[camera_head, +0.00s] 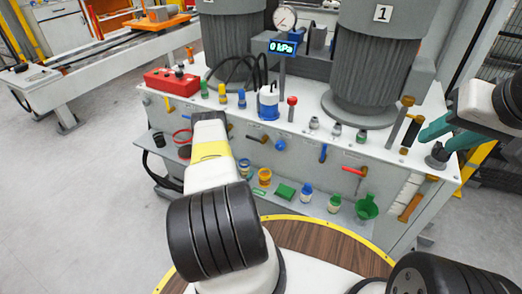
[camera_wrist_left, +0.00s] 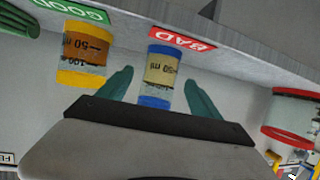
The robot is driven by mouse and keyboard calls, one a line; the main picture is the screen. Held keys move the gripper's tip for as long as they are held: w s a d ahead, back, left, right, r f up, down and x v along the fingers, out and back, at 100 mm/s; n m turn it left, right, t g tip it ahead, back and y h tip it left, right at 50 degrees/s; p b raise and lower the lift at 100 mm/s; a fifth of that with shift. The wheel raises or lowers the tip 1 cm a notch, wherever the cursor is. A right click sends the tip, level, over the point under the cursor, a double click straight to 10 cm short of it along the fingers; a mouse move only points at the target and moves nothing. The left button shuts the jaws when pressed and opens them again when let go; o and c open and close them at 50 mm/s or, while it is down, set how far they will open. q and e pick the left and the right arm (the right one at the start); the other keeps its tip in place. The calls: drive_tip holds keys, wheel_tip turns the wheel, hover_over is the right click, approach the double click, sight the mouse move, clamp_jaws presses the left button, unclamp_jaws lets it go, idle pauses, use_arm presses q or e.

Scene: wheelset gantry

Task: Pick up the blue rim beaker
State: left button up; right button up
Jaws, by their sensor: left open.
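The blue rim beaker (camera_wrist_left: 161,72) is clear with blue bands and a yellowish sample inside. In the left wrist view it stands between the two teal fingers of my open left gripper (camera_wrist_left: 158,80), with a gap on each side. My right gripper (camera_head: 447,133) has teal fingers spread apart, empty, at the right end of the bench.
A yellow rim beaker (camera_wrist_left: 84,52) stands beside the blue one, and a red rim beaker (camera_wrist_left: 296,112) is at the other side. A red BAD label (camera_wrist_left: 181,40) and a green GOOD label (camera_wrist_left: 75,11) are nearby. The shelf also holds bottles and a green funnel (camera_head: 367,207).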

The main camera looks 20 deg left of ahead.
use_arm(q)
drive_tip(key=x, duration=0.6)
drive_tip(key=shift+w+r, duration=0.1)
drive_tip(key=shift+w, duration=0.25)
drive_tip(key=c, duration=1.6)
drive_tip(key=shift+o, duration=0.2)
